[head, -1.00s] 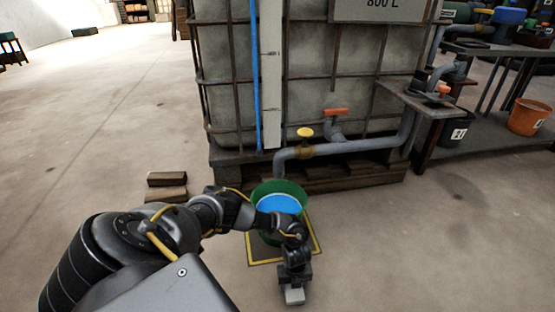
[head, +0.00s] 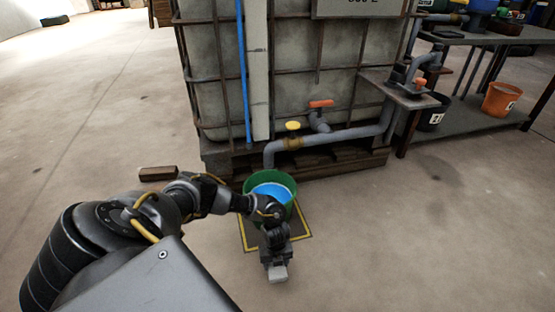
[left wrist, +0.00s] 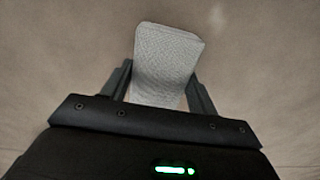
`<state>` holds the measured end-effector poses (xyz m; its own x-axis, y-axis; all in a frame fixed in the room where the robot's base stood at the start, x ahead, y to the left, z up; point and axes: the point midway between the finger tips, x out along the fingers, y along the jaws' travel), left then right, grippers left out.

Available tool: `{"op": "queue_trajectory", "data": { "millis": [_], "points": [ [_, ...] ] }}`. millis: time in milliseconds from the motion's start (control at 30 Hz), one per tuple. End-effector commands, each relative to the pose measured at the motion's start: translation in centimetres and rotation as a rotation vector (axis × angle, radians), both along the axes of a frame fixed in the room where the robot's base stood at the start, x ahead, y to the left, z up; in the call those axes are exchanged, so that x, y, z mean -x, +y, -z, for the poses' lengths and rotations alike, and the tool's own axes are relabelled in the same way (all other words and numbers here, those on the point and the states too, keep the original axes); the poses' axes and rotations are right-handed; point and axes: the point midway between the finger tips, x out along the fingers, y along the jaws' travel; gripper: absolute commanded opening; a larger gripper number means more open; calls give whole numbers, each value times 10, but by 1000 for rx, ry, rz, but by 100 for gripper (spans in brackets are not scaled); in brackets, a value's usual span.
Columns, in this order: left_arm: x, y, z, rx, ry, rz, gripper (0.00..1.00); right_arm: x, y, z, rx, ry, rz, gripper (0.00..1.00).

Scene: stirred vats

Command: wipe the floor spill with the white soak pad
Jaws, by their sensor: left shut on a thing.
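The white soak pad (head: 278,275) is held in my left gripper (head: 275,259), in front of the green bucket and above or at the floor. I cannot tell if the pad touches the floor. In the left wrist view the pad (left wrist: 166,62) sticks out from between the two fingers, pale and textured, with bare floor around it. I cannot clearly make out a spill in either view. My right gripper is not in view.
A green bucket (head: 254,183) with blue liquid stands on a yellow-edged mat (head: 301,231), close to my left wrist. Behind it is a caged tank (head: 295,75) with a pipe and valves. A brick (head: 158,173) lies at left. The floor at right is clear.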

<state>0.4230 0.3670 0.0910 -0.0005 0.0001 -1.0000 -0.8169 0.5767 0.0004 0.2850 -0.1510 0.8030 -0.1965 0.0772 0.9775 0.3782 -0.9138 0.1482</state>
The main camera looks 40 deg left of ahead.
Motion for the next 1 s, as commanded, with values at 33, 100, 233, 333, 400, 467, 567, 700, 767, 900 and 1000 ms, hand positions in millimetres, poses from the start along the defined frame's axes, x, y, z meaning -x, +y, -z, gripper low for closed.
{"op": "queue_trajectory", "data": {
  "millis": [33, 100, 233, 333, 400, 467, 567, 700, 767, 900, 1000],
  "points": [
    [0, 0, -10, 0, 0, -1, 34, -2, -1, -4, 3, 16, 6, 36],
    [0, 0, -16, 0, 0, -2, 34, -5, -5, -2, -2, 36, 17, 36],
    [1, 1, -27, 0, 0, -3, 34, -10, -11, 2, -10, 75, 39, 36],
    [1, 2, -31, 0, 0, -4, 34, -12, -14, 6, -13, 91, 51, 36],
    [1, 2, -31, 0, 0, -4, 34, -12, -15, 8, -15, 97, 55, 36],
    [1, 2, -30, 0, 0, -4, 34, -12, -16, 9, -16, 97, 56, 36],
    [1, 2, -30, 0, 0, -4, 34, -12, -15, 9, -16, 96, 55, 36],
    [0, 1, -31, 1, -1, 1, 34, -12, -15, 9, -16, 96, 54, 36],
    [-4, -4, -34, 2, -2, 22, 34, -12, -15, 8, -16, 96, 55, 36],
    [-30, -27, -60, 2, -10, 166, 34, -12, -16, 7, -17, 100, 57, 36],
    [-57, -57, -97, 1, -14, 368, 34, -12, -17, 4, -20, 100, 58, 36]
  ]
}}
